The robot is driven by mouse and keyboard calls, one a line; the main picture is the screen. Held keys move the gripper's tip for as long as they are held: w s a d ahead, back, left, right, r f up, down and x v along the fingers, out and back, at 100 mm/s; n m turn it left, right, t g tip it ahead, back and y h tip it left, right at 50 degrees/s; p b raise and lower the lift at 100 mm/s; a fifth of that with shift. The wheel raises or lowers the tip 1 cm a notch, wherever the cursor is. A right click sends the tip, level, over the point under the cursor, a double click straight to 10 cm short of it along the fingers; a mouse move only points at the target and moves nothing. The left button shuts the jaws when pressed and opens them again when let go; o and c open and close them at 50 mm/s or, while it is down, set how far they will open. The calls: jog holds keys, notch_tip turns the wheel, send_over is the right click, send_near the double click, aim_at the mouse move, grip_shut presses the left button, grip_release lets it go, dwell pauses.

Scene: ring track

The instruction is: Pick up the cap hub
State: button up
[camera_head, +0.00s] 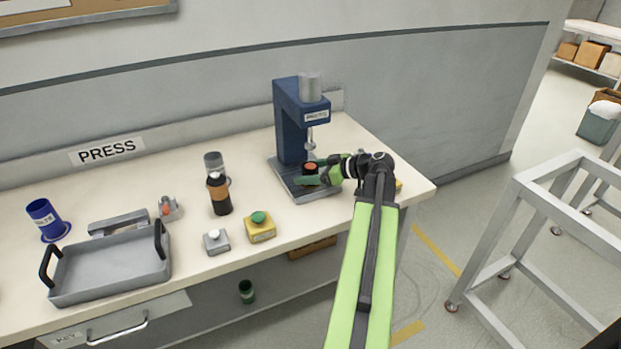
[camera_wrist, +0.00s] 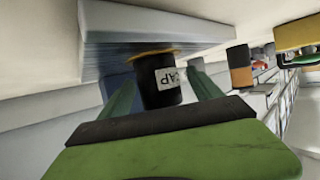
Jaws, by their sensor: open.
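In the wrist view my gripper (camera_wrist: 163,88) is open, with a finger on each side of the hub. Gaps seem to show beside the hub; I cannot tell whether either finger touches it.
The press ram (camera_head: 311,143) hangs above the hub. Left on the bench are a yellow button box (camera_head: 261,233), a grey button box (camera_head: 215,247), a dark bottle with an orange band (camera_head: 219,205), a grey tray (camera_head: 106,286) and a blue cup (camera_head: 44,216).

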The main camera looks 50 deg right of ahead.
jog(key=x, duration=0.2)
jog(key=shift+w+f, duration=0.3)
jog(key=shift+r, duration=0.1)
grip_shut()
